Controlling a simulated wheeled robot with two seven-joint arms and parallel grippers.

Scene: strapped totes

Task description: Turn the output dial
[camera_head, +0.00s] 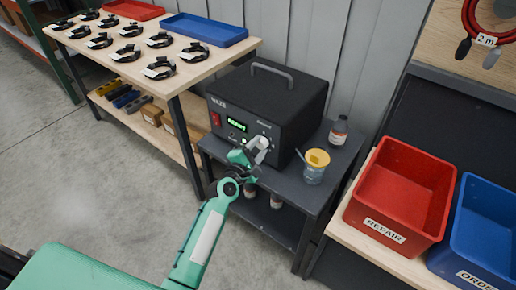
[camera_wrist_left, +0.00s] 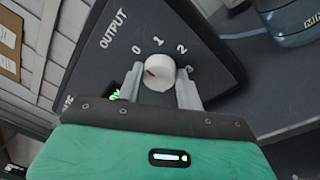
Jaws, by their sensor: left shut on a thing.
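The black power unit (camera_head: 268,100) stands on a small dark table, with a red switch and a lit green display on its front. Its white output dial (camera_wrist_left: 159,73) shows in the left wrist view, below the OUTPUT label, with numbers 0 to 3 around it. The dial's red mark is on its left side, nearest the 0. My left gripper (camera_wrist_left: 160,87) is shut on the dial, one finger on each side. In the head view my left gripper (camera_head: 254,151) is at the unit's front and hides the dial. My right gripper is in neither view.
A yellow-lidded jar (camera_head: 315,166) and a dark bottle (camera_head: 338,131) stand on the small table (camera_head: 290,190) right of the unit. A red bin (camera_head: 404,190) and a blue bin (camera_head: 485,232) are farther right. A workbench (camera_head: 140,68) with strapped items is at left.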

